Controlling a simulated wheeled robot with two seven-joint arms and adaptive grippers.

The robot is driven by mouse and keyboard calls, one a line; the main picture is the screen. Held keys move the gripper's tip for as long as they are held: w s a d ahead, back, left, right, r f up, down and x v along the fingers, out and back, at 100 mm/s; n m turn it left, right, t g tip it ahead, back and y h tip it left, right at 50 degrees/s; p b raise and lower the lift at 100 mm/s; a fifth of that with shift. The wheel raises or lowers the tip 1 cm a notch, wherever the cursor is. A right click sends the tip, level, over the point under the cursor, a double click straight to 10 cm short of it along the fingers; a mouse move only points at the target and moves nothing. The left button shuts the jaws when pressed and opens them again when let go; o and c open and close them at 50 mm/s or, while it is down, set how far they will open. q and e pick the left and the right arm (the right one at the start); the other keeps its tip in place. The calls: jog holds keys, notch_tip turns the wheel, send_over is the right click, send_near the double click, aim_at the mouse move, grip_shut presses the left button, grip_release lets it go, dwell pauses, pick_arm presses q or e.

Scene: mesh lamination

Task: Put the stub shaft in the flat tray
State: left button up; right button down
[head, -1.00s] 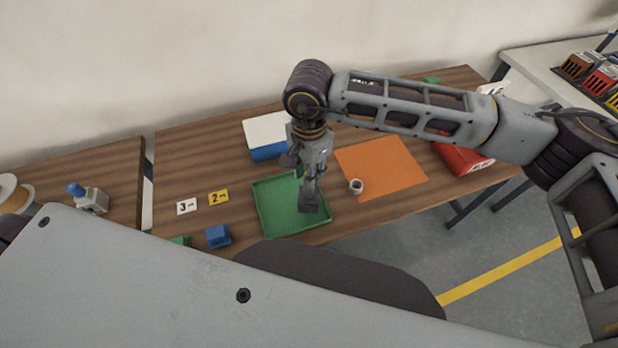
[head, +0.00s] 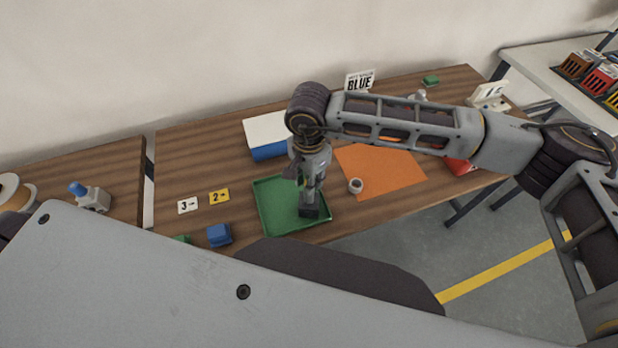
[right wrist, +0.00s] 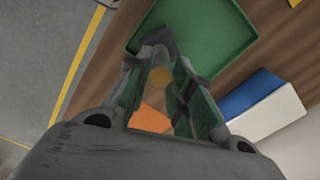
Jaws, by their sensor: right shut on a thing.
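The flat green tray (head: 272,212) lies on the wooden table near its front edge; it also shows at the top of the right wrist view (right wrist: 215,42). My right gripper (head: 311,208) points down over the right part of the tray. In the right wrist view its fingers (right wrist: 157,50) are closed around a small brownish piece with a yellowish round face (right wrist: 160,77), which looks like the stub shaft. The fingers hide most of it, and I cannot tell whether it touches the tray floor. My left gripper is not in view.
An orange mat (head: 390,172) with a small white ring-like part (head: 355,186) lies right of the tray. A blue and white box (head: 262,135) stands behind it. A red bin (head: 460,166) is partly hidden by my arm.

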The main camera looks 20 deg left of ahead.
jog(key=c, duration=1.3)
grip_release()
jog(key=shift+o, duration=0.2)
jog(key=shift+r, duration=0.15)
jog(key=shift+r, duration=0.35)
notch_tip(320, 180, up, 11)
jog(key=b, duration=0.2)
jog(key=shift+r, duration=0.1)
